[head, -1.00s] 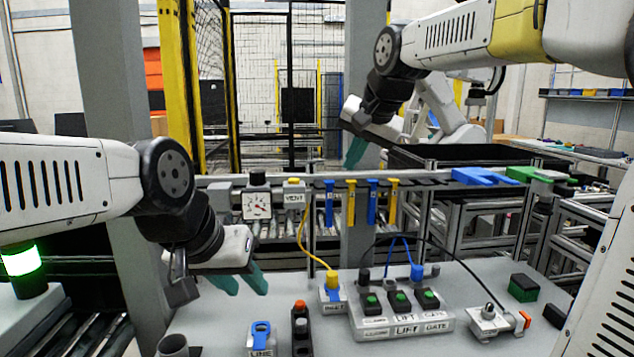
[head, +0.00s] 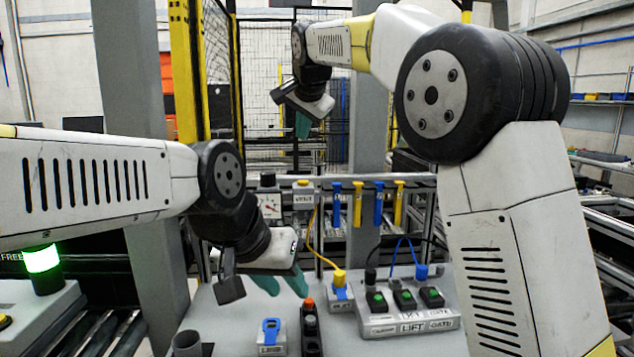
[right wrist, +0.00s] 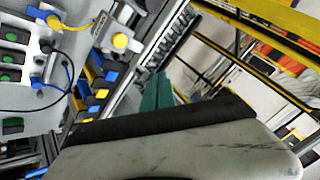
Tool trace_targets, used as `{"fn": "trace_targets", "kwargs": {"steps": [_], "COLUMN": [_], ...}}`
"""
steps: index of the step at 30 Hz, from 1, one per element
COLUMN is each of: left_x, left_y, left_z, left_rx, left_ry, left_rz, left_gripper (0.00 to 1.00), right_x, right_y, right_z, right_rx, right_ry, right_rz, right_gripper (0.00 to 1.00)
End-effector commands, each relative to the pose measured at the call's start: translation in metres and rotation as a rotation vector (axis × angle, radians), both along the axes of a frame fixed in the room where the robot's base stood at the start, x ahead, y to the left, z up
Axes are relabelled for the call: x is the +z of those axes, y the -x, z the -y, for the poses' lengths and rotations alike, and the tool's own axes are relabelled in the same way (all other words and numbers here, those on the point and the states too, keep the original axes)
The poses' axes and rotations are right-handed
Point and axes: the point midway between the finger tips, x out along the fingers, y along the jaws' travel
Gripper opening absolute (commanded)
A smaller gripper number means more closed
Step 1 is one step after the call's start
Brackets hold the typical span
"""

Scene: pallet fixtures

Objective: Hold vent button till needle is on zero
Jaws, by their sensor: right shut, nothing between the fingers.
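The yellow vent button (head: 303,183) tops a box labelled VENT on the rail at the back of the bench. The white gauge (head: 270,205) is just left of it; its red needle is visible, but the reading is too small to tell. My right gripper (head: 303,124) is shut and empty, above and beyond the vent button in the head view. In the right wrist view its teal fingers (right wrist: 157,91) are together, apart from a round yellow button (right wrist: 120,41) that looks like the vent button. My left gripper (head: 282,284) is open and empty, low in front of the gauge.
Blue and yellow tags (head: 357,203) hang from the rail right of the vent box. A control box with green buttons (head: 404,299) and a yellow-plugged socket (head: 340,290) stand on the bench. My right forearm covers the bench's right side.

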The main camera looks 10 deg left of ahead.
Motion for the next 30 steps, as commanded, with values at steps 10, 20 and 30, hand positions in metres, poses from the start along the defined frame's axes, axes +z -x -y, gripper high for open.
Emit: {"fn": "trace_targets", "kwargs": {"steps": [10, 20, 30], "left_x": [0.0, 0.0, 0.0], "left_y": [0.0, 0.0, 0.0], "left_z": [0.0, 0.0, 0.0], "left_rx": [0.0, 0.0, 0.0], "left_ry": [0.0, 0.0, 0.0], "left_rz": [0.0, 0.0, 0.0], "left_gripper": [0.36, 0.36, 0.36], "right_x": [-0.028, -0.072, -0.088], "right_y": [0.0, 0.0, 0.0], "right_z": [0.001, 0.001, 0.001], "right_rx": [0.001, 0.0, 0.001], "right_ry": [0.003, 0.002, 0.001], "right_rz": [-0.003, -0.002, 0.0], "right_gripper": [0.0, 0.0, 0.0]}}
